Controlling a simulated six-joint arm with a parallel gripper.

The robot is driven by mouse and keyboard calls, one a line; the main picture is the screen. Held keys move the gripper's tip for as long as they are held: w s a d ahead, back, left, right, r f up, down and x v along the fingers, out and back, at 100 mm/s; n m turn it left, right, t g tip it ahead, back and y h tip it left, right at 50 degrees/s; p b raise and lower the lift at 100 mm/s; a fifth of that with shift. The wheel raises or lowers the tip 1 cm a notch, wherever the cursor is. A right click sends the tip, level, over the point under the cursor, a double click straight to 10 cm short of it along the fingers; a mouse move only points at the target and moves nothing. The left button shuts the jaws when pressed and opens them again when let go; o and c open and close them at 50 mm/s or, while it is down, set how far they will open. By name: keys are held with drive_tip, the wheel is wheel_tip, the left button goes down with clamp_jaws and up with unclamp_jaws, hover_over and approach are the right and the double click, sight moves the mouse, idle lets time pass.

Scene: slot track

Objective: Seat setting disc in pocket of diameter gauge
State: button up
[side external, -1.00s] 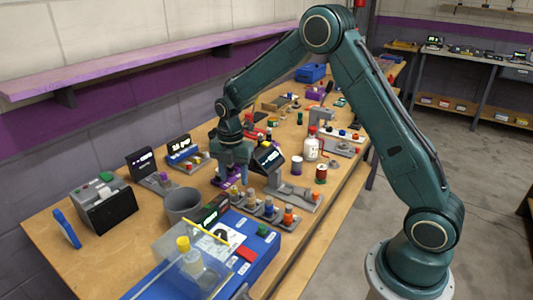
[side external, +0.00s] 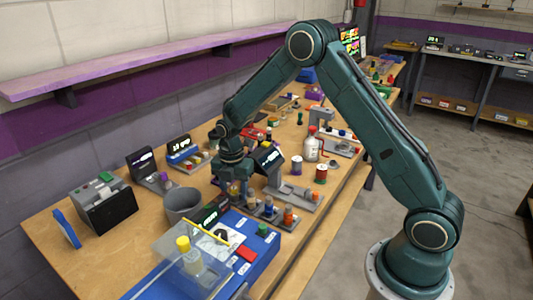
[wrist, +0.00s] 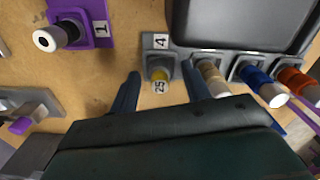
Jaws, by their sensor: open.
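In the side view my gripper (side external: 236,199) is low at the left end of this row, and hides the yellow-topped piece. A grey device with a tilted dark display (side external: 268,157) stands behind the row. I cannot tell which device is the diameter gauge.
A purple holder marked 1 (wrist: 98,22) carries a black, white-ended piece. A grey cup (side external: 183,204), a small display (side external: 213,212) and a blue case with a clear cover (side external: 262,250) stand close to my gripper. Bare wood shows at the front right.

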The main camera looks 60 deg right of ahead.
sight(234, 188)
idle(0.3)
clamp_jaws()
wheel_tip(234, 188, up, 20)
idle(0.9)
idle(0.5)
